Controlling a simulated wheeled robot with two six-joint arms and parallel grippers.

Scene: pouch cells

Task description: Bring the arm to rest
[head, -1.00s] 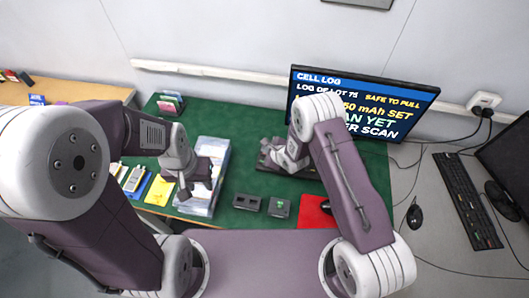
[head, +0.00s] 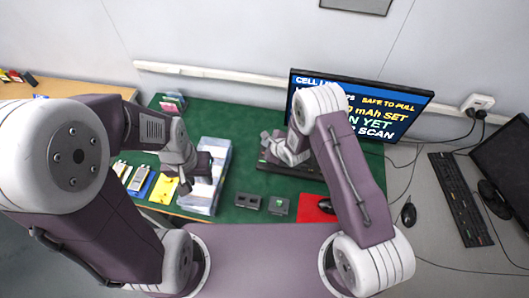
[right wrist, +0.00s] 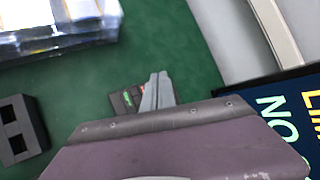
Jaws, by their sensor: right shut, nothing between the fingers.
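My right gripper (head: 267,141) is over the green mat (head: 240,120), in front of the monitor. In the right wrist view its grey fingers (right wrist: 157,91) are together with nothing between them. They partly cover a small dark object (right wrist: 124,101) with green and red marks, which I cannot identify. My left gripper (head: 184,187) hangs by the left side of the clear tray (head: 218,182), close to a yellow item. Its fingers are too small and dark to tell whether they are open.
The monitor (head: 385,105) stands behind my right arm. A dark slotted block (head: 248,201), a small device with a green mark (head: 279,206) and a red mat (head: 312,207) lie near the front edge. A keyboard (head: 460,198) and mouse (head: 409,214) are at right.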

